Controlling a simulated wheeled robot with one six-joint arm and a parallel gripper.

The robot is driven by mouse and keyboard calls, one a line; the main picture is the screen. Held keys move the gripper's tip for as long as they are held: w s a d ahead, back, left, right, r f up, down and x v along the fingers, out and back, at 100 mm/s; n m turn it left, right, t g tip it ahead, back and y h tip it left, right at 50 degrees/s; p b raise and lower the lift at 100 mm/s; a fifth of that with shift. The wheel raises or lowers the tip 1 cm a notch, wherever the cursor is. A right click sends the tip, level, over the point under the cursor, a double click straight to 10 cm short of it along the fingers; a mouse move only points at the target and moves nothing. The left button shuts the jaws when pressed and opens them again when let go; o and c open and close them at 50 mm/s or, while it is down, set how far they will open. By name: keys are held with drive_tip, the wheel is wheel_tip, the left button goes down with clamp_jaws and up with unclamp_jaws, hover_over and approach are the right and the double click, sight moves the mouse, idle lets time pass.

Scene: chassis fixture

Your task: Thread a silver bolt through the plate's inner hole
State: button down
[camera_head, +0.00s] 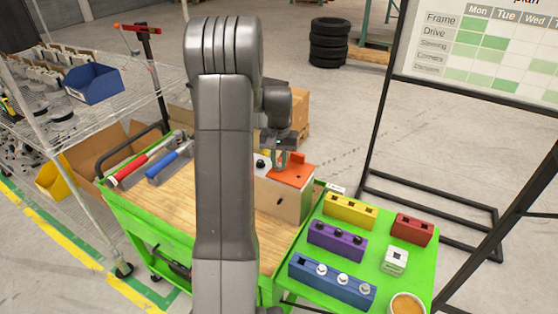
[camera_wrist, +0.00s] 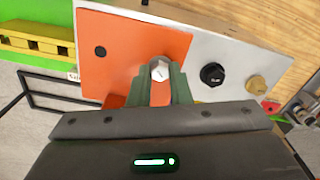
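The orange plate (camera_wrist: 125,50) lies on top of the fixture box, and it also shows in the head view (camera_head: 296,172). One dark, empty hole (camera_wrist: 100,51) shows at its left in the wrist view. A silver bolt (camera_wrist: 160,70) stands near the plate's other side, its pale head facing my wrist camera. My gripper (camera_wrist: 161,76) has its green-grey fingers on both sides of the bolt head and appears shut on it. The bolt's shank and the hole beneath are hidden, so I cannot tell how deep it sits. In the head view, my gripper (camera_head: 280,158) is over the plate.
A black bolt (camera_wrist: 212,74) and a brass bolt (camera_wrist: 256,84) stand on the silver surface beside the plate. On the green side table, a blue block (camera_head: 332,284) holds silver bolts and a purple block (camera_head: 337,241) holds black ones. Yellow, red and white blocks stand nearby.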

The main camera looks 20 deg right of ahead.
drive_tip(key=m, duration=0.6)
drive_tip(key=shift+f, duration=0.1)
drive_tip(key=m, duration=0.6)
drive_tip(key=shift+f+m, duration=0.1)
drive_tip(key=shift+m, duration=1.4)
drive_tip(key=m, duration=1)
drive_tip(key=shift+f, duration=0.1)
drive_tip(key=c, duration=1.3)
unclamp_jaws()
